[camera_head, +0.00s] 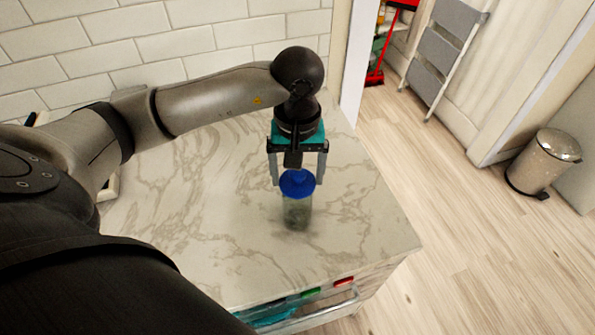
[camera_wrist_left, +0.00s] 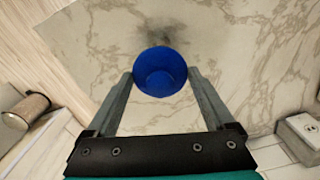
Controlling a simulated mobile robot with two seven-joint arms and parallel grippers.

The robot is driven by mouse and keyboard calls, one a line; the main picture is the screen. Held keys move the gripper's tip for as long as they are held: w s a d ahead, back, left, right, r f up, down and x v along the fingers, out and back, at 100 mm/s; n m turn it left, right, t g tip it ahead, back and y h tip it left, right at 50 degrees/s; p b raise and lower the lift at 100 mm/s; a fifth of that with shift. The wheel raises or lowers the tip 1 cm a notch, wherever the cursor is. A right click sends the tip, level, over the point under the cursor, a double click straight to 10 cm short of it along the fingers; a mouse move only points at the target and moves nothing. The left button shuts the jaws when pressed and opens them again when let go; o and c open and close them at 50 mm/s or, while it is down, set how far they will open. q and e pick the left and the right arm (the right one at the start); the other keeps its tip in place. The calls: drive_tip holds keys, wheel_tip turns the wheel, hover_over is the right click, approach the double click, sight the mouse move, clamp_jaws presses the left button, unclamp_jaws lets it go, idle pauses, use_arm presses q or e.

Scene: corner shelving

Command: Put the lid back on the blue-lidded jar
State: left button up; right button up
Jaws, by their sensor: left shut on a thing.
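My left gripper (camera_head: 297,181) is shut on the blue lid (camera_head: 297,184) and points down over the counter. In the left wrist view the round lid (camera_wrist_left: 160,72) sits between the two grey fingers. The clear glass jar (camera_head: 297,214) stands upright on the marble counter, right under the lid in the head view. Lid and jar line up there, but I cannot tell whether the lid is seated on the rim or just above it. In the wrist view the lid hides the jar. My right gripper is not in view.
The marble counter (camera_head: 215,215) is clear around the jar, with its edge to the right and front. A partly open drawer (camera_head: 325,310) with coloured items is below the front edge. A tiled wall (camera_head: 150,45) is behind. A metal bin (camera_head: 543,160) stands on the floor at right.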

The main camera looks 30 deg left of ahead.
use_arm(q)
drive_tip(key=shift+f+b, duration=0.15)
drive_tip(key=shift+b, duration=0.7)
idle(0.8)
drive_tip(key=o, duration=1.1)
drive_tip(key=shift+c, duration=0.2)
drive_tip(key=shift+r+p, duration=1.9)
drive_tip(key=shift+r, duration=1.65)
clamp_jaws()
